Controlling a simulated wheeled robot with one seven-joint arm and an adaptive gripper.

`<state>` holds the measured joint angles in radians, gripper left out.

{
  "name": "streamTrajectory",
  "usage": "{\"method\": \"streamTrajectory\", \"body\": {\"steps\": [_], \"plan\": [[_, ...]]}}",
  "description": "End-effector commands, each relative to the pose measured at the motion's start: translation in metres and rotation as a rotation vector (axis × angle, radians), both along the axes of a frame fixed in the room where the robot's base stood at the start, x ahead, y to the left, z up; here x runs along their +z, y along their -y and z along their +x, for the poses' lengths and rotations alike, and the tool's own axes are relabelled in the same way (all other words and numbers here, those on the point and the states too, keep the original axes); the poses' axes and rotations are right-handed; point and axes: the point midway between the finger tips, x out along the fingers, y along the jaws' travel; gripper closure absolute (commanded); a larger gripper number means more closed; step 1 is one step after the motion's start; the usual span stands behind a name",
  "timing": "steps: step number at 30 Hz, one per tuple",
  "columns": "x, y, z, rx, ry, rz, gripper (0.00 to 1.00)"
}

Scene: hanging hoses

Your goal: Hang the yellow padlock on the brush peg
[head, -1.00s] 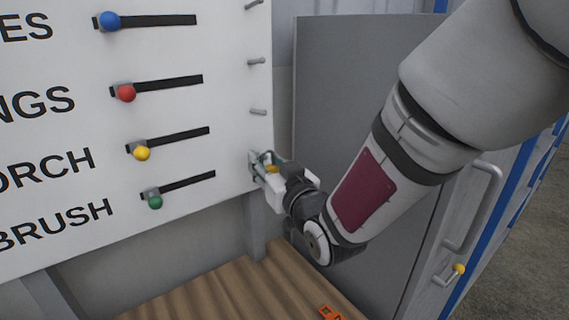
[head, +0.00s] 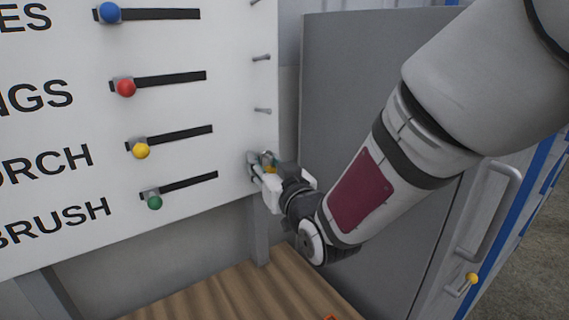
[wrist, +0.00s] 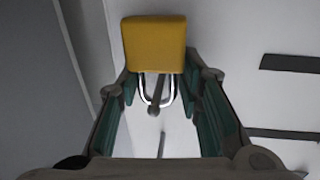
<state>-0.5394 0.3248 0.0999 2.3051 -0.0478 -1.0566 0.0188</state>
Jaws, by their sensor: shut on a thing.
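My gripper (head: 262,165) is at the right edge of the white board, level with the lower rows. It is shut on the yellow padlock (wrist: 154,44), which shows between the fingers in the wrist view and as a small yellow patch in the head view (head: 270,168). The padlock's silver shackle (wrist: 172,96) points down in the wrist view. A peg (wrist: 155,96) shows within the shackle's outline; I cannot tell whether it passes through the loop. This peg is mostly hidden by my gripper in the head view. The BRUSH label (head: 58,222) is lowest on the board.
Pegs stick out above my gripper, including one just above (head: 262,110) and another higher (head: 261,57). Dark slots with coloured knobs, the lowest green (head: 154,201), lie left. A grey cabinet (head: 350,75) stands to the right. A wooden top (head: 235,295) lies below.

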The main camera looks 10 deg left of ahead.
Motion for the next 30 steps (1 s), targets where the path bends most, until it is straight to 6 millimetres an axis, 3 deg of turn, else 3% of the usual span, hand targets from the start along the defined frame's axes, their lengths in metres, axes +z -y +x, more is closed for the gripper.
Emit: {"method": "streamTrajectory", "body": {"steps": [13, 14, 16, 23, 28, 30], "plan": [[0.0006, -0.0001, -0.0001, 0.000, 0.001, 0.001, 1.00], [0.0006, -0.0001, -0.0001, 0.000, 0.001, 0.001, 0.60], [0.0006, -0.0001, -0.0001, 0.000, 0.001, 0.001, 0.45], [0.0004, -0.0001, -0.0001, 0.000, 0.001, 0.001, 0.44], [-0.0001, 0.0000, -0.0001, 0.000, 0.000, 0.000, 0.11], [-0.0001, 0.0000, -0.0001, 0.000, 0.000, 0.000, 0.10]]}}
